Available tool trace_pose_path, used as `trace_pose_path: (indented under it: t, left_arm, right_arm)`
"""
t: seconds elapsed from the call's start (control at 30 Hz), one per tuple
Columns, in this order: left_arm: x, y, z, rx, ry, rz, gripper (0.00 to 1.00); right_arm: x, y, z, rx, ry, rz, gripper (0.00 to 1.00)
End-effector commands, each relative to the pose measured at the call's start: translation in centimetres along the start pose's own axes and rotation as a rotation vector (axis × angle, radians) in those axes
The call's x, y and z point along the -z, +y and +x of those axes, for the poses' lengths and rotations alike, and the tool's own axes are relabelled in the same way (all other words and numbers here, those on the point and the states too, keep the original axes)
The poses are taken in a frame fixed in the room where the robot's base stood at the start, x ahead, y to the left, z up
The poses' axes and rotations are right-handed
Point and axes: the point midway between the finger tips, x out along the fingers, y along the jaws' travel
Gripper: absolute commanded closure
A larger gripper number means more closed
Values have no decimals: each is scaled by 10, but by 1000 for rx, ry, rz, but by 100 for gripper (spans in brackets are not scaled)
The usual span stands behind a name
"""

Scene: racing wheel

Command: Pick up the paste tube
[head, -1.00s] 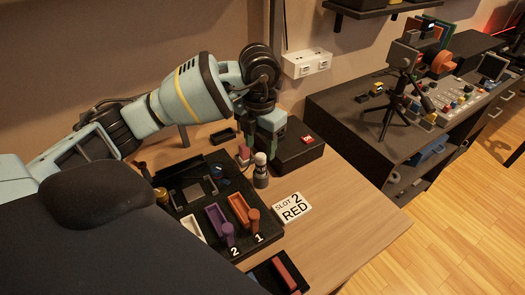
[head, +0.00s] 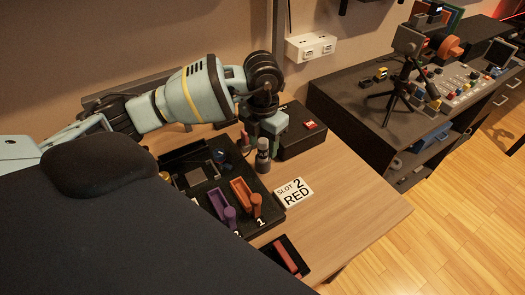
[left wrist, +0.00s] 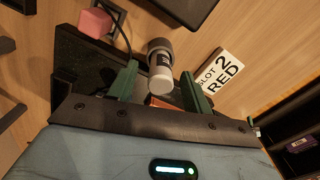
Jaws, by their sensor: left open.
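The paste tube (head: 263,160), a grey cylinder with a pale section, stands upright on the table beside the black tray. It also shows in the left wrist view (left wrist: 160,73), between and just beyond the fingertips. My left gripper (head: 262,138) is over the tube in the head view. In the left wrist view its two green fingers (left wrist: 160,82) are spread apart, with the tube between their lines. I cannot tell whether either finger touches it. My right gripper is not in view.
The black tray (head: 266,214) holds a purple part (head: 222,207) and an orange part (head: 243,194). A "SLOT 2 RED" card (head: 294,192) lies to the right. A black box with a red switch (head: 300,135) stands behind.

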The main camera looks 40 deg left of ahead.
Motion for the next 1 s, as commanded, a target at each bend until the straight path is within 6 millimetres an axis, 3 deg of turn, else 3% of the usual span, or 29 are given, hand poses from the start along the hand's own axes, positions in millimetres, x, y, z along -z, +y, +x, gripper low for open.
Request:
trace_pose_path:
  t: [0.2,0.47,0.87,1.0]
  left_arm:
    - [1,-1,24,0,1,1,50]
    - [1,-1,27,0,-1,1,50]
    - [0,-1,27,0,-1,1,100]
    - [0,-1,26,0,-1,1,100]
  right_arm:
    - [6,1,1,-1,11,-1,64]
    - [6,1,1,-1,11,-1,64]
    - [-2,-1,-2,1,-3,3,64]
    - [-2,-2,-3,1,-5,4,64]
